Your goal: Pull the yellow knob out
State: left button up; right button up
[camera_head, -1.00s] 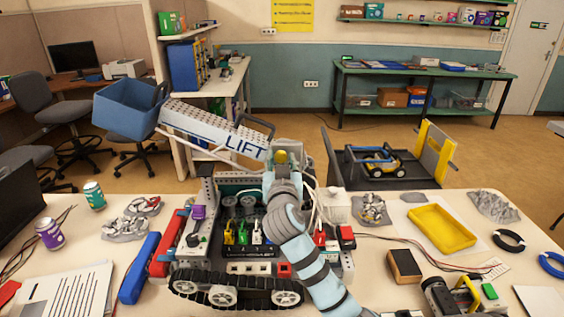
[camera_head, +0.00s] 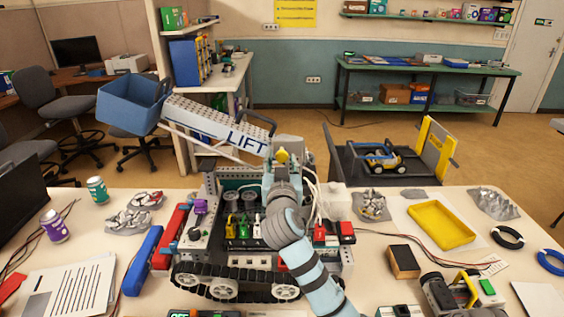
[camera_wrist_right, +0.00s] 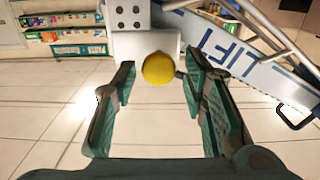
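The yellow knob (camera_wrist_right: 159,68) is a round ball on the end of a pale grey block in the right wrist view. It sits between the tips of my right gripper's two fingers (camera_wrist_right: 158,82), with a gap on both sides. In the head view the knob (camera_head: 282,156) shows just past my right gripper (camera_head: 283,165), at the base of the white arm marked LIFT (camera_head: 215,122). That arm belongs to the tracked robot model (camera_head: 240,255) on the table. My left gripper does not show.
A blue bucket (camera_head: 131,105) hangs on the raised end of the LIFT arm. Several coloured levers and wires crowd the model's deck around my right arm. A yellow tray (camera_head: 441,225), a dark box (camera_head: 403,262) and cable rings (camera_head: 508,237) lie to the right.

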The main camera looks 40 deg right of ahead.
jog(key=shift+d, duration=0.1)
jog(key=shift+s, duration=0.15)
jog(key=v, duration=1.2)
